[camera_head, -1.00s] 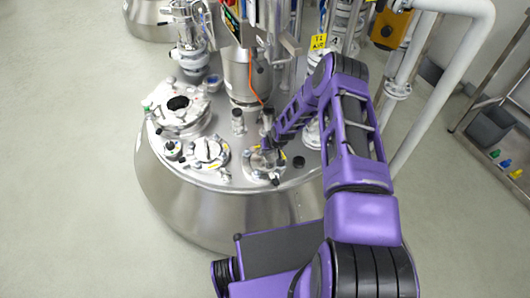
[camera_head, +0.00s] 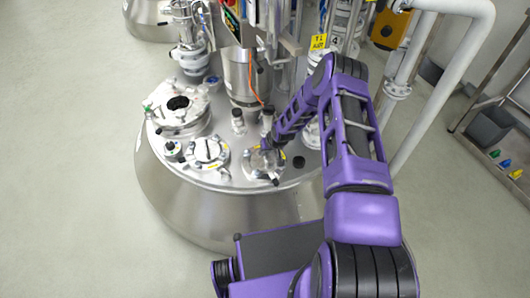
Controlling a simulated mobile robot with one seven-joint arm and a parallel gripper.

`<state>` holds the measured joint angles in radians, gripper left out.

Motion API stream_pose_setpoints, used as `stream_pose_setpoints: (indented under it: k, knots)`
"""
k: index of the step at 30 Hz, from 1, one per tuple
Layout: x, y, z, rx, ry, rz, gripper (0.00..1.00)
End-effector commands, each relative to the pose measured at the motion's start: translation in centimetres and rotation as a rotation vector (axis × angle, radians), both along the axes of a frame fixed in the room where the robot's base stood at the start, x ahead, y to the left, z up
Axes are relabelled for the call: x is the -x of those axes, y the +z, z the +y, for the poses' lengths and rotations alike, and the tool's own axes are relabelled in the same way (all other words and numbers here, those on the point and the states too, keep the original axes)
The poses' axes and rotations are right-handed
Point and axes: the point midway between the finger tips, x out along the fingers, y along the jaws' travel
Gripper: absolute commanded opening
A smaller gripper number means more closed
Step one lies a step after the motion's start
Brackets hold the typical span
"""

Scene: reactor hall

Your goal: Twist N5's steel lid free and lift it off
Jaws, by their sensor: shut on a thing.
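The round steel lid (camera_head: 261,165) lies on a nozzle near the front right of the reactor's domed top; I take it for N5's, though no N5 label can be read. My gripper (camera_head: 268,150) reaches down onto it from the upper right and is shut on the lid's upper part. The fingertips are small and partly hidden by my wrist. The lid looks level and seated on its nozzle; no gap shows beneath it.
A steel column (camera_head: 240,75) stands behind. White pipes (camera_head: 440,90) rise at the right. The floor at left is clear.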

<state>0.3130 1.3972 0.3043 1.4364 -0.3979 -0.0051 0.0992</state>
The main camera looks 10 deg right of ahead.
Motion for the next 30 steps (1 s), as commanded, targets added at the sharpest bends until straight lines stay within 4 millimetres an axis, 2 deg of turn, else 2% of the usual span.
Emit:
stream_pose_setpoints:
  k: [11,14,22,30]
  knots:
    - [0.02,0.02,0.04,0.0,-0.007,0.0,0.0]
    - [0.08,0.09,0.2,0.004,-0.065,0.002,0.0]
    - [0.13,-0.06,0.09,0.003,-0.355,0.0,0.0]
    - [0.15,-0.01,-0.12,0.0,-0.423,0.001,0.0]
